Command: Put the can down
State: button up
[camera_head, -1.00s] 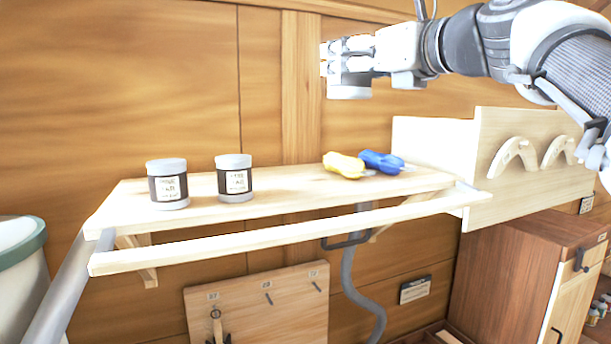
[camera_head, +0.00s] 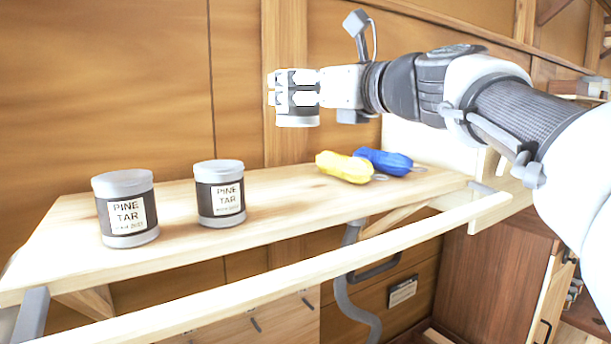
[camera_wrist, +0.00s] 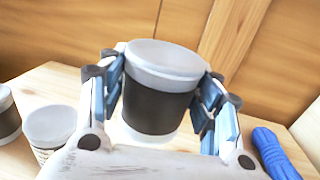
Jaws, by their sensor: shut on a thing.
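My gripper (camera_head: 298,96) is shut on a can with a grey lid and a dark band. In the wrist view the held can (camera_wrist: 158,105) is between the fingers, slightly tilted in the picture. In the head view my fingers cover most of it, and its pale lower end (camera_head: 297,121) shows below them. The can is in the air above the wooden shelf (camera_head: 290,205), apart from it. Two similar cans labelled PINE TAR stand upright on the shelf, a left one (camera_head: 127,212) and a right one (camera_head: 220,195).
A yellow bundle (camera_head: 343,167) and a blue bundle (camera_head: 384,161) lie on the shelf right of the cans. A wooden rail (camera_head: 300,262) runs along the shelf front. Bare shelf shows between the right can and the yellow bundle. A plank wall stands behind.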

notch_tip(320, 180, down, 14)
jog(key=b, duration=0.3)
jog(key=shift+w+a+r+b, duration=0.1)
jog(key=shift+w+r+b, duration=0.1)
jog(key=shift+b, duration=0.1)
jog(key=shift+s, duration=0.1)
jog(key=shift+f, duration=0.25)
jog(key=o, duration=1.5)
jog(key=shift+o, duration=0.2)
jog(key=shift+r, duration=0.1)
jog(key=shift+s+d+r, duration=0.1)
jog(key=shift+d, duration=0.1)
jog(key=b+v, duration=0.2)
jog(key=v, duration=0.9)
jog(key=shift+s+d, duration=0.25)
